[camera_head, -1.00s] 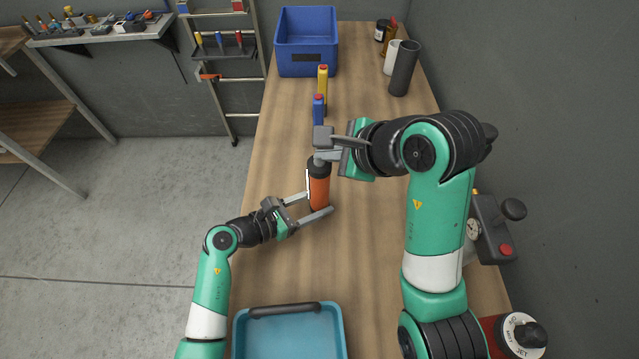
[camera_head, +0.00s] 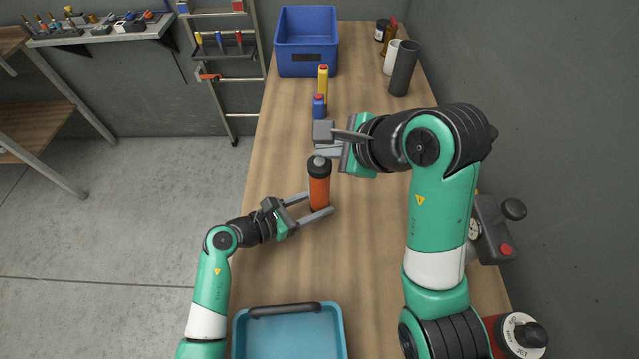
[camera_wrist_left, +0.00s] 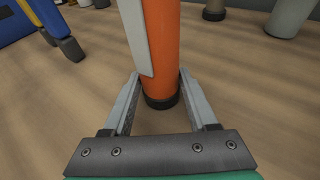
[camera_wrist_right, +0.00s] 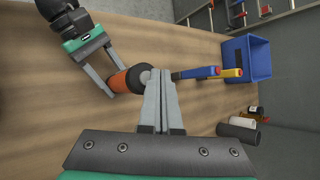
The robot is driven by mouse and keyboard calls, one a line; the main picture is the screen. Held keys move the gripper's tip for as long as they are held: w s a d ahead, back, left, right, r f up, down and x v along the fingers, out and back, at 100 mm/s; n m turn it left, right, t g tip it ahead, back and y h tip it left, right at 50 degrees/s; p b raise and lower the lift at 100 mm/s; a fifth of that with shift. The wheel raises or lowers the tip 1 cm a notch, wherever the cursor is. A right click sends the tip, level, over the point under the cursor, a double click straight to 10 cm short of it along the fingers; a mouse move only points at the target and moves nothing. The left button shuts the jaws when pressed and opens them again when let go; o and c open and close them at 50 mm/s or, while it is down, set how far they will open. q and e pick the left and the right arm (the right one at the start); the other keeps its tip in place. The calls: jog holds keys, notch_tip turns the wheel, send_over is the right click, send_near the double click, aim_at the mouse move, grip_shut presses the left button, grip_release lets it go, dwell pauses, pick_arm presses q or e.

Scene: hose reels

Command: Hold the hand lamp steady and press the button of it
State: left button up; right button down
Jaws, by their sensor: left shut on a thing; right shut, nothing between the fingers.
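The hand lamp (camera_head: 319,190) stands upright on the wooden bench, with an orange body and a black head. My left gripper (camera_head: 319,203) is shut around its orange body; in the left wrist view the lamp (camera_wrist_left: 165,50) sits between the two fingers, with a pale strip down its side. A grey round piece (camera_head: 318,161) shows on top of the black head, and also in the right wrist view (camera_wrist_right: 145,76). My right gripper (camera_head: 323,143) is shut and empty, with its tips close to the lamp's top. Whether the tips touch it is hard to tell.
Blue (camera_head: 318,104) and yellow (camera_head: 323,82) upright items stand behind the lamp. A blue bin (camera_head: 307,58) and dark cylinder (camera_head: 403,70) are farther back. A light-blue tray (camera_head: 290,335) lies in front. A grey device with a red button (camera_head: 490,230) stands right.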

aim_at(325, 166)
notch_tip(325, 166, up, 6)
dwell(0.5)
pick_arm(q)
jog(key=o, duration=1.1)
jog(key=shift+c, duration=0.2)
jog(key=shift+a, duration=0.1)
